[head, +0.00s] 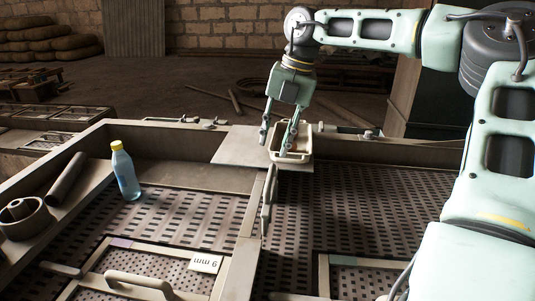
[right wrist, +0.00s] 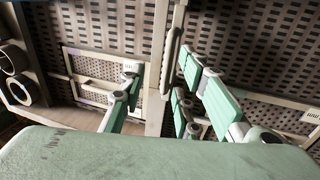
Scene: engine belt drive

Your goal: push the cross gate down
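A narrow grey upright piece (head: 268,200), which looks like the cross gate, stands on the divider between the two perforated beds. In the right wrist view it shows as a long bar (right wrist: 172,55) near the top middle. My right gripper (head: 273,148) points down above and behind this piece in the head view. Its fingers are spread with nothing between them, and they appear apart from the piece. The right wrist view also shows the spread fingers (right wrist: 162,66), with the bar between them in the picture. My left gripper is not in view.
A white tray (head: 304,154) sits on a flat board (head: 232,148) behind the gripper's fingers. A blue bottle with a yellow cap (head: 126,172) stands at the left. A dark tube (head: 66,180), a ring (head: 24,218) and a handled panel (head: 140,284) are at the left front.

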